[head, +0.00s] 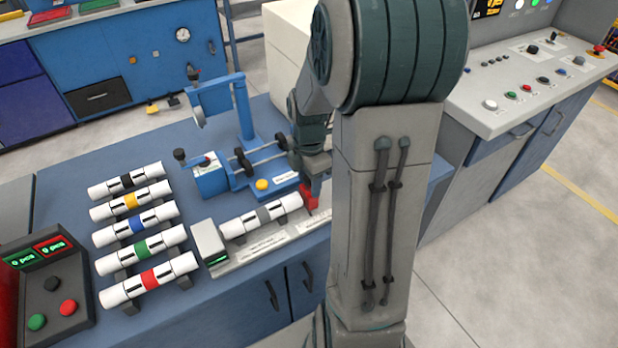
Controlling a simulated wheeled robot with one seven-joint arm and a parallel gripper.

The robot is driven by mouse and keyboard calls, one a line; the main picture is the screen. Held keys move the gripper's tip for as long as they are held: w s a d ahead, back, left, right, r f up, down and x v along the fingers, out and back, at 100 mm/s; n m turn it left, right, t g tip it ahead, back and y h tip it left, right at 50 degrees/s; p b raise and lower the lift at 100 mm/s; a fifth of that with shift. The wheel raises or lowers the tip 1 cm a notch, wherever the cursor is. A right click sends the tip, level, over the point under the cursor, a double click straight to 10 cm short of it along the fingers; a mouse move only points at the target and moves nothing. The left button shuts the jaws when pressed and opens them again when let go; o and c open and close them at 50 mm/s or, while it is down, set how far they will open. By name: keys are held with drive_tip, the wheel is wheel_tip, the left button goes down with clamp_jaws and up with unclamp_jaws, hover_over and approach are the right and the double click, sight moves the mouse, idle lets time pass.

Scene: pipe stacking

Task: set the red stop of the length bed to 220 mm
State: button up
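The length bed (265,246) is a pale rail at the front of the blue bench, with a grey block and green display (211,243) at its left end. A white pipe with a grey band (262,215) lies on it. The red stop (310,197) stands near the pipe's right end; my arm hides the bed beyond it. My gripper (313,178) is just above or at the red stop, partly behind my arm. Its fingers are too small and covered to show whether they are open or shut on the stop. The scale and display are not readable.
Several white pipes with coloured bands (145,220) lie on a rack at the left. A blue clamp machine (211,178) with rollers stands behind the bed. A counter box (45,285) with buttons is at front left. A control console (530,80) is at the right.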

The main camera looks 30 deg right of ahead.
drive_tip(key=shift+r, duration=0.1)
wheel_tip(320, 180, up, 14)
drive_tip(key=shift+p, duration=0.35)
drive_tip(key=shift+f, duration=0.2)
idle(0.4)
